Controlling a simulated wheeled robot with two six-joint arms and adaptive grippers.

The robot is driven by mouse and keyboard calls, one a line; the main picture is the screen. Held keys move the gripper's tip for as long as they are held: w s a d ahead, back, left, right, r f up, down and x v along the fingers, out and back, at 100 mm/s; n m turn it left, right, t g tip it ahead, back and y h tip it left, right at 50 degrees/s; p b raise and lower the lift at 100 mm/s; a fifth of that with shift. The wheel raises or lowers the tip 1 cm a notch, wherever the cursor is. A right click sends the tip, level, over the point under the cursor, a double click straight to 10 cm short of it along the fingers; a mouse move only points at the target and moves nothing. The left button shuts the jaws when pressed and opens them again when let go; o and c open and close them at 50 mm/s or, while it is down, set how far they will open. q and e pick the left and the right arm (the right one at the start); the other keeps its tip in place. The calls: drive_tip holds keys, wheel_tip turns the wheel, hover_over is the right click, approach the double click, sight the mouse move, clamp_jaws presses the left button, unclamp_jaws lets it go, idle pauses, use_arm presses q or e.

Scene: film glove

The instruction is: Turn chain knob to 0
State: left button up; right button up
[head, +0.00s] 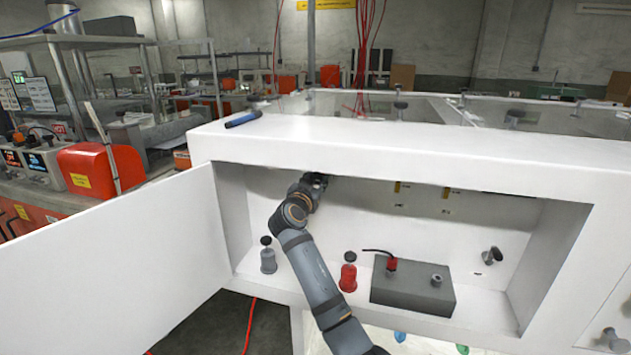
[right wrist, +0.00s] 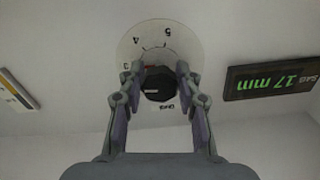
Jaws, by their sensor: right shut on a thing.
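The chain knob (right wrist: 157,84) is a dark round knob in front of a pale round dial (right wrist: 135,46) with printed numbers; 3, 4 and 5 can be read in the right wrist view. A small label below the knob is too small to read surely. My right gripper (right wrist: 160,72) has its two fingers on either side of the knob, shut on it. In the head view my right gripper (head: 316,181) reaches into the white cabinet under its top edge, and the knob is hidden there. My left gripper is not in view.
A dark display (right wrist: 272,80) reading 17 mm is beside the dial. The cabinet (head: 400,150) has an open door (head: 120,265) at left. Inside stand a grey bottle (head: 268,260), a red bottle (head: 348,276) and a grey box (head: 412,290).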

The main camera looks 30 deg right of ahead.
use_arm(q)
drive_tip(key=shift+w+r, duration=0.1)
use_arm(e)
drive_tip(key=shift+n+p, duration=0.3)
drive_tip(key=shift+n, duration=0.5)
drive_tip(key=shift+r+n+p, duration=0.1)
drive_tip(key=shift+n+p, duration=0.45)
drive_tip(key=shift+n, duration=0.65)
drive_tip(key=n+p, duration=0.1)
drive_tip(key=n, duration=0.2)
drive_tip(key=shift+s+n+p, duration=0.1)
drive_tip(key=shift+n+p, duration=0.3)
drive_tip(key=n+p, duration=0.3)
drive_tip(key=n, duration=0.1)
drive_tip(key=shift+d+r, duration=0.1)
drive_tip(key=shift+r, duration=0.05)
drive_tip(key=n+p, duration=0.3)
drive_tip(key=n, duration=0.1)
drive_tip(key=shift+s+n, duration=0.1)
drive_tip(key=shift+n, duration=0.3)
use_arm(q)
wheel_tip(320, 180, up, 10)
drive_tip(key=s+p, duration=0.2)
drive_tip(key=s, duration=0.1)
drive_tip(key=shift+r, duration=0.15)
use_arm(e)
drive_tip(key=shift+n, duration=1.5)
